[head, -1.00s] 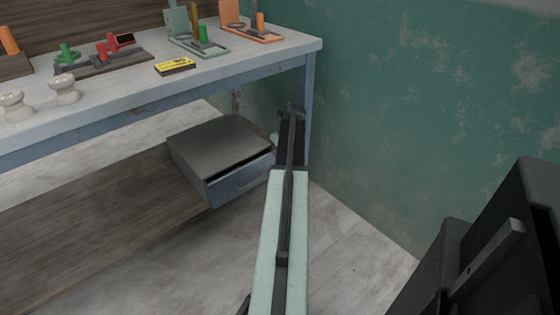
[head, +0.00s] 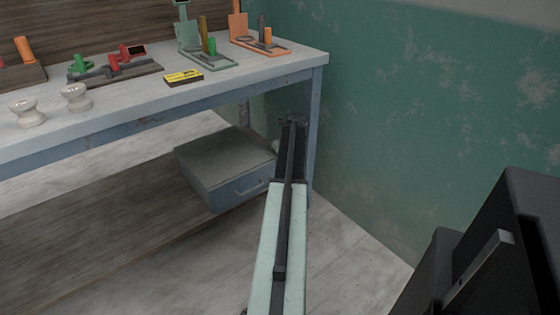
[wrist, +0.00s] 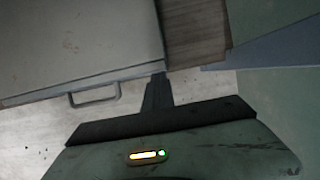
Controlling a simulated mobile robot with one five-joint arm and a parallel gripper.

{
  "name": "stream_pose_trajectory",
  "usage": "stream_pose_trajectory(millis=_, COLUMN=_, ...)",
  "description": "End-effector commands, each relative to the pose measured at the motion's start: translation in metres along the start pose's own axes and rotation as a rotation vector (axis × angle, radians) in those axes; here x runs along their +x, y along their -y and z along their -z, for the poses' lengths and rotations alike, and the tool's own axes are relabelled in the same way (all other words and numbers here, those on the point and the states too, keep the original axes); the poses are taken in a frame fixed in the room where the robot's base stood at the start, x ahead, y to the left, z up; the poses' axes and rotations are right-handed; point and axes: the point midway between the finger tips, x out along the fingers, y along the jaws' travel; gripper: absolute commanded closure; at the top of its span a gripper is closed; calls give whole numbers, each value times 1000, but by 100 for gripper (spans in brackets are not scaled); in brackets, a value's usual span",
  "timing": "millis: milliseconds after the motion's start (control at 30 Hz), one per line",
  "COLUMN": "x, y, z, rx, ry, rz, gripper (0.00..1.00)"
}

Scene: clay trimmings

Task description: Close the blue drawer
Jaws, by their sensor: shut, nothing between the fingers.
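The blue drawer (head: 240,188) sits in a small grey-topped cabinet (head: 215,155) on the low wooden shelf. Its front looks flush with the cabinet, with no gap showing along the top. In the wrist view the drawer's front edge (wrist: 45,91) and its handle (wrist: 95,97) show left of my fingers. My gripper (wrist: 158,80) is shut and empty, its tip by the right end of the drawer front. I cannot tell whether it touches. In the head view my gripper (head: 293,120) is beside the cabinet's right side, and my arm hides the drawer's right end.
The workbench (head: 140,105) stands over the shelf (head: 110,220), and its right leg (head: 315,120) is close to my gripper. A green wall (head: 430,130) rises on the right. Pale floor (head: 340,250) is free in front. Two white knobs (head: 75,97) stand on the bench.

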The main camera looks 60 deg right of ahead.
Motion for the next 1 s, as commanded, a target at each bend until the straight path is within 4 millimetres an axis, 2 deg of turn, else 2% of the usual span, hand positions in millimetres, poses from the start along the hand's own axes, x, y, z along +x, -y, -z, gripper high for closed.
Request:
stream_pose_trajectory(millis=67, x=-1, y=1, z=-3, rx=0, ry=18, rz=9, gripper=100)
stream_pose_trajectory(millis=267, x=-12, y=-10, z=26, rx=-2, ry=2, rz=-1, gripper=100)
stream_pose_trajectory(millis=300, x=-29, y=-9, z=23, rx=-2, ry=1, rz=-2, gripper=100)
stream_pose_trajectory(millis=400, x=-57, y=-8, z=22, rx=-1, ry=0, rz=-1, gripper=100)
stream_pose_trajectory(millis=633, x=-106, y=-10, z=24, rx=-2, ry=-1, rz=-1, gripper=100)
stream_pose_trajectory(millis=767, x=-114, y=-11, z=25, rx=-5, ry=-2, rz=-2, gripper=100)
stream_pose_trajectory(millis=1000, x=-111, y=-11, z=26, rx=-6, ry=-2, rz=-3, gripper=100)
